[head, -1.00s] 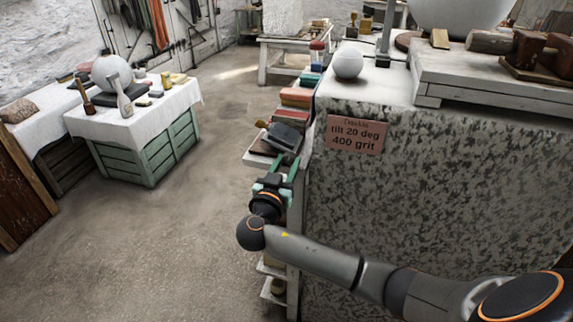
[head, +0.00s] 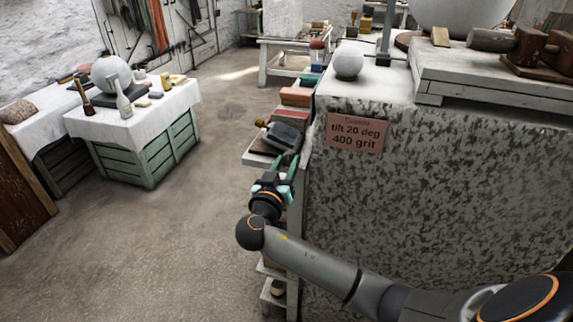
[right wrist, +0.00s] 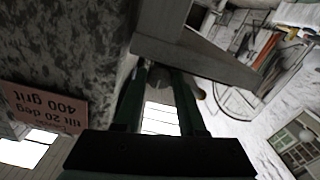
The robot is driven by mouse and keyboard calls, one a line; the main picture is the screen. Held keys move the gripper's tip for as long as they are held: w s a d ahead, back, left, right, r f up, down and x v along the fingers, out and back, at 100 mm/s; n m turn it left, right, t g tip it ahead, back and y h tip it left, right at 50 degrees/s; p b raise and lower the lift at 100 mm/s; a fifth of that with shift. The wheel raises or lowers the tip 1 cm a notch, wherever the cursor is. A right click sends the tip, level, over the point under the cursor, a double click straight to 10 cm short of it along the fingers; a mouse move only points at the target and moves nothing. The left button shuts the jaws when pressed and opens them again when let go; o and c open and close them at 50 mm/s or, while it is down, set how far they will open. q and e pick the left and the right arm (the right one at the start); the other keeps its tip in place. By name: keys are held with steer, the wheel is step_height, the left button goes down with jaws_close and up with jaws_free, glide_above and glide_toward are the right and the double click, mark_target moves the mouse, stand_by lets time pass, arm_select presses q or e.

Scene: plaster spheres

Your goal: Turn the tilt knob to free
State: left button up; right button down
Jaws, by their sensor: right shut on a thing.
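My right gripper (head: 285,170) is at the side of the large speckled stone block, low in front of a narrow white shelf. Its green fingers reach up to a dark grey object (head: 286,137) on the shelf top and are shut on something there. In the right wrist view the gripper (right wrist: 160,85) has its two fingers a little apart, and what lies between their tips is dark and hard to make out. I cannot make out a tilt knob. A pink plate (head: 355,133) on the block reads "tilt 20 deg 400 grit". My left gripper is not in view.
The speckled block (head: 430,190) fills the right side. A small white sphere (head: 348,62) sits on its top. Coloured blocks (head: 296,96) line the shelf behind the dark object. A table with a white cloth (head: 130,122) stands at the left. The floor between is clear.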

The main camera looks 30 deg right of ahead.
steer(key=c, duration=0.5)
jaws_free()
steer(key=shift+s, duration=0.1)
steer(key=b+v, duration=0.1)
steer(key=v, duration=1.1)
steer(key=shift+a, duration=0.2)
